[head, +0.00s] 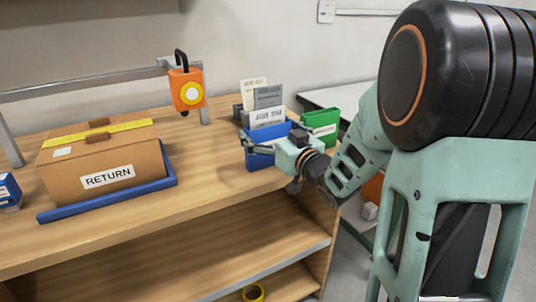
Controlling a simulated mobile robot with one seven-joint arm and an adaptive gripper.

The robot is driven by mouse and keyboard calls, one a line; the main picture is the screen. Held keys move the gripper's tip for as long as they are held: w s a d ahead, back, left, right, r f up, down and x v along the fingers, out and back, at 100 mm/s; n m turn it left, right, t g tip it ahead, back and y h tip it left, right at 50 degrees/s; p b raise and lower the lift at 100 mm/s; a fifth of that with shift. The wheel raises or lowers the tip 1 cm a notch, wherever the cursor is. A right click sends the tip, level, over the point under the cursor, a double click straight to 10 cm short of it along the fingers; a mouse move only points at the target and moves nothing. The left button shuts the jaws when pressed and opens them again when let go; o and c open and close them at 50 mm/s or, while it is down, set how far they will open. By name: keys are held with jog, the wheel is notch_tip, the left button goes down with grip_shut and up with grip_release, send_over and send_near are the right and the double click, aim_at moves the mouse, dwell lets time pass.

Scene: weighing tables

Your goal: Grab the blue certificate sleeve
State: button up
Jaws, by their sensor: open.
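The blue certificate sleeve (258,159) stands upright near the right end of the wooden table, with white and grey printed papers (267,117) sticking up from its top. My gripper (252,143) is open at the front of the sleeve and overlaps it in the head view. I cannot tell whether the fingers touch the sleeve or are around it. My gripper's body hides the sleeve's right part.
A green holder (321,124) stands close behind and right of the sleeve. A cardboard box labelled RETURN (108,178) sits on a blue tray (107,205) at left. An orange device (187,89) hangs from a metal rail. The table between tray and sleeve is clear.

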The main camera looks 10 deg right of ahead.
jog(key=c, duration=1.3)
jog(key=shift+r, duration=0.15)
